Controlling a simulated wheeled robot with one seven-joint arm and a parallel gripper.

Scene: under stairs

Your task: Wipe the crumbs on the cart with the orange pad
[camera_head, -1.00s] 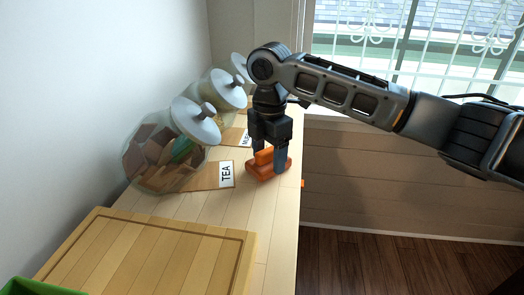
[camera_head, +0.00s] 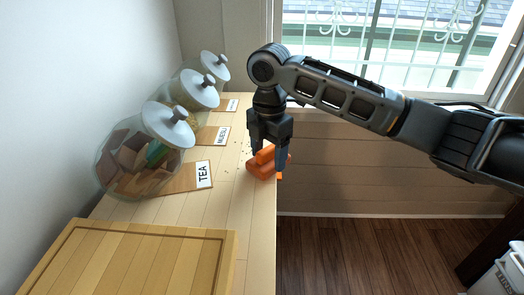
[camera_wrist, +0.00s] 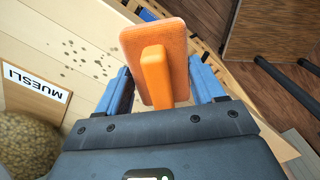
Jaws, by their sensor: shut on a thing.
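The orange pad (camera_head: 258,171) has a raised grip block, and my gripper (camera_head: 267,158) is shut on that block from above. The wrist view shows the pad (camera_wrist: 158,38) with its block (camera_wrist: 155,70) between the two blue fingers. The pad is at the right edge of the light wooden cart top (camera_head: 232,215) and partly overlaps that edge in the picture. I cannot tell whether it touches the surface. Dark crumbs (camera_head: 244,150) lie left of and behind the pad. They show as scattered specks (camera_wrist: 82,58) in the wrist view, left of the pad.
Glass jars with pale lids stand along the wall: a tea jar (camera_head: 140,155) with a TEA card (camera_head: 203,174), a muesli jar (camera_head: 190,95) with its card (camera_head: 222,136), and another behind (camera_head: 214,67). A wooden board (camera_head: 135,260) lies in front. Floor drops away right.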

